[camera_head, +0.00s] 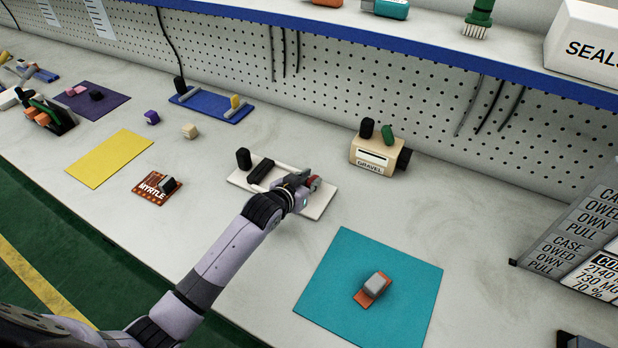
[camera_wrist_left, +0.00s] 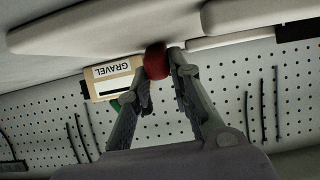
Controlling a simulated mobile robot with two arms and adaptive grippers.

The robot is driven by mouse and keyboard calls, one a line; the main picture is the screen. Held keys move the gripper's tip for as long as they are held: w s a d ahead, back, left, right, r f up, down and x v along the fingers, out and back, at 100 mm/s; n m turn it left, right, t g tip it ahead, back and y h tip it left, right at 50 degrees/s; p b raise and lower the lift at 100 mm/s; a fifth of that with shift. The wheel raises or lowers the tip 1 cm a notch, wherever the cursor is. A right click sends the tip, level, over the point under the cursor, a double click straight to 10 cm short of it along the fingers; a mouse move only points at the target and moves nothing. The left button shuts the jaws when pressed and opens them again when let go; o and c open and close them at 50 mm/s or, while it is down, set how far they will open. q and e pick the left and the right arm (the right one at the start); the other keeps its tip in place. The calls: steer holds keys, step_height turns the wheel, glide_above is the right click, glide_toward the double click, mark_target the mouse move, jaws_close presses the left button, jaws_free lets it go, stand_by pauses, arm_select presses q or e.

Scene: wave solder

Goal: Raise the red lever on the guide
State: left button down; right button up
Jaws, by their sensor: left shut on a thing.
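The guide (camera_head: 240,180) is a white plate with rails and black blocks, lying on the bench in the middle of the head view. The red lever (camera_head: 314,182) is at its right end, mostly covered by my left gripper (camera_head: 308,181). In the left wrist view the red lever's rounded knob (camera_wrist_left: 156,62) sits between the fingertips of my left gripper (camera_wrist_left: 160,68), which is shut on it. The lever's lower part is hidden. My right gripper is not in view.
A beige box labelled GRAVEL (camera_head: 376,155) stands behind and right of the guide. A teal mat (camera_head: 330,275) with a grey and orange part (camera_head: 373,290) lies in front right. A brown MYRTLE board (camera_head: 150,190) lies left. The blue-edged shelf (camera_head: 440,45) overhangs the back.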

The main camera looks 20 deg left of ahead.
mark_target(314, 177)
arm_select(q)
steer(key=r+g+p, duration=0.1)
steer(key=g+p, duration=0.1)
steer(key=p, duration=0.2)
steer(key=w+r+g+p, duration=0.1)
steer(key=g+p, duration=0.1)
steer(key=p, duration=0.2)
steer(key=shift+w+d+r+y+p, duration=0.1)
steer(key=shift+w+d+y+p, duration=0.05)
steer(key=shift+w+y+p, duration=0.2)
steer(key=shift+w+d+g+p, duration=0.1)
steer(key=shift+w+g+p, duration=0.25)
steer(key=shift+g+p, duration=0.7)
steer(key=shift+y, duration=0.25)
steer(key=shift+f+g, duration=0.2)
steer(key=shift+g, duration=0.05)
steer(key=c, duration=1.4)
jaws_free()
steer(key=shift+c, duration=0.2)
